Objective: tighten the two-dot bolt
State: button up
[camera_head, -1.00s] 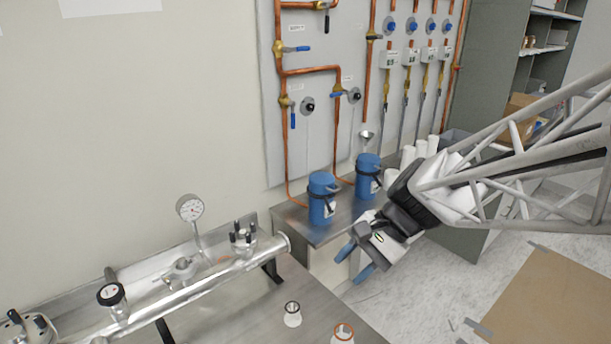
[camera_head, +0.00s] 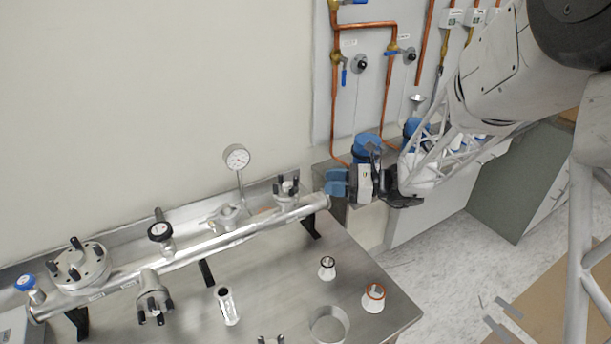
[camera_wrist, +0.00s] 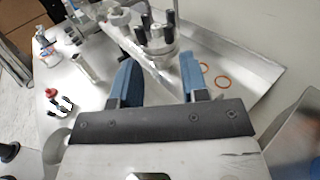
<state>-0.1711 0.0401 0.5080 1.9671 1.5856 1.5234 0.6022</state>
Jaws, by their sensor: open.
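A long steel vacuum pipe (camera_head: 212,242) runs along the bench. No dot marks are readable, so I cannot tell which bolt is the two-dot one. My gripper (camera_head: 335,183) is just right of the pipe's right end, with blue fingers apart and nothing between them. In the wrist view my gripper (camera_wrist: 157,62) has a flange with several dark bolts (camera_wrist: 155,38) beyond and between its fingertips, not touching.
A pressure gauge (camera_head: 237,157) rises behind the pipe. On the bench stand a black-topped cone (camera_head: 327,267), an orange-ringed cone (camera_head: 374,300) and a metal cylinder (camera_head: 227,305). The bench's front right has some bare room.

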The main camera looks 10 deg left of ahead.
aim_at(296, 181)
jog(key=shift+w+a+f+m+t+y, duration=0.2)
jog(key=shift+w+m+t+y, duration=0.1)
jog(key=shift+w, duration=0.1)
jog(key=shift+a, duration=0.15)
jog(key=shift+s+a, duration=0.25)
jog(key=shift+a, duration=1.6)
jog(key=shift+s+a, duration=0.2)
jog(key=shift+a, duration=1.65)
grip_shut()
